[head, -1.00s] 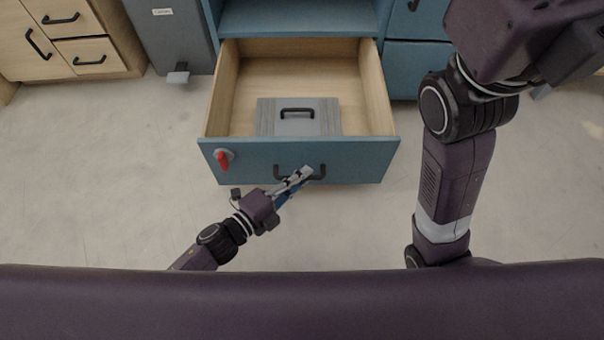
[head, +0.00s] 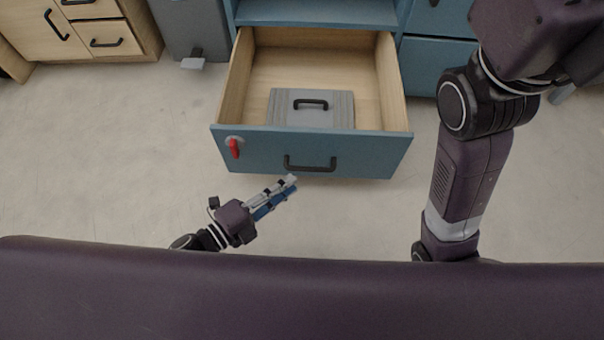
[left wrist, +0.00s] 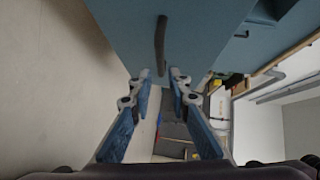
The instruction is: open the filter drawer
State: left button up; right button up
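A blue-fronted drawer (head: 365,158) with pale wooden sides stands pulled well out of the blue cabinet in the head view. Its dark bar handle (head: 310,164) sits mid-front and also shows in the left wrist view (left wrist: 160,45). My right gripper is out of view.
A grey box (head: 311,109) with a black handle lies inside the drawer. The blue cabinet (head: 320,12) stands behind, with a grey bin (head: 180,30) and wooden drawers (head: 110,38) to its left. My right arm rises at the right. The floor left of the drawer is clear.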

pick_arm(q)
jog(key=shift+v, duration=1.6)
